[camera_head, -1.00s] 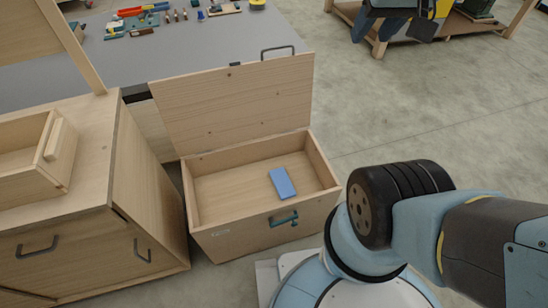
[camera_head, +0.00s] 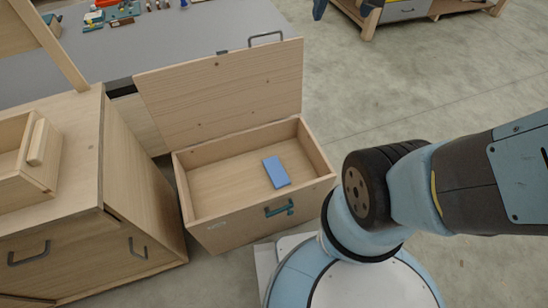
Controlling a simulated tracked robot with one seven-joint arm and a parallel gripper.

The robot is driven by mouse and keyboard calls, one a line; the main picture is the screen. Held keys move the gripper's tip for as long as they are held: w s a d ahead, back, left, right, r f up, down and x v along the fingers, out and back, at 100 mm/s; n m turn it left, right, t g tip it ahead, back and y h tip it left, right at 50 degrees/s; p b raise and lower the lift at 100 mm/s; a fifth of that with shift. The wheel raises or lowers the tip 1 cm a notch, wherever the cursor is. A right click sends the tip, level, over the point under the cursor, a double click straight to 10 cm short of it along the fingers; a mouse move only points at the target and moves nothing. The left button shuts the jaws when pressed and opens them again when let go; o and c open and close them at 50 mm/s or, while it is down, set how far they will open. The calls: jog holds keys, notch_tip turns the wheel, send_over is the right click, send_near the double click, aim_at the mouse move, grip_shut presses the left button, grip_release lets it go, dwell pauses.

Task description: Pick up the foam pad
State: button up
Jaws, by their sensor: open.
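The foam pad (camera_head: 276,172) is a blue rectangular block. It lies flat on the floor of an open wooden chest (camera_head: 255,222), toward the right side. The chest's lid (camera_head: 222,95) stands raised at the back. My arm comes in from the right edge above the floor, to the right of the chest. My gripper is not visible in this view, and nothing touches the pad.
A wooden cabinet (camera_head: 145,200) with an open drawer (camera_head: 38,150) stands left of the chest. A grey workbench (camera_head: 170,40) with several tools is behind. A wooden stand (camera_head: 368,22) is at the back right. Open concrete floor (camera_head: 400,90) lies to the right.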

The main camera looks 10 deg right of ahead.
jog(key=shift+o, duration=0.3)
jog(key=w+a+f+g, duration=0.1)
jog(key=w+a+f, duration=0.2)
jog(key=w+f, duration=0.9)
jog(key=shift+n, duration=0.3)
jog(key=w+a+f+g, duration=0.1)
jog(key=w+a+f, duration=0.15)
jog(key=f, duration=0.45)
jog(key=w+a+f+g, duration=0.1)
jog(key=w+f, duration=0.2)
jog(key=f, duration=0.5)
jog(key=n+g, duration=0.2)
send_near(276, 171)
jog(key=f, duration=0.3)
jog(key=shift+s+f, duration=0.25)
jog(key=shift+f, duration=0.05)
jog(key=shift+w+f, duration=0.15)
jog(key=shift+f, duration=2.45)
jog(key=shift+c, duration=0.5)
jog(key=c, duration=0.8)
jog(key=shift+r, duration=0.1)
jog(key=shift+c, duration=0.2)
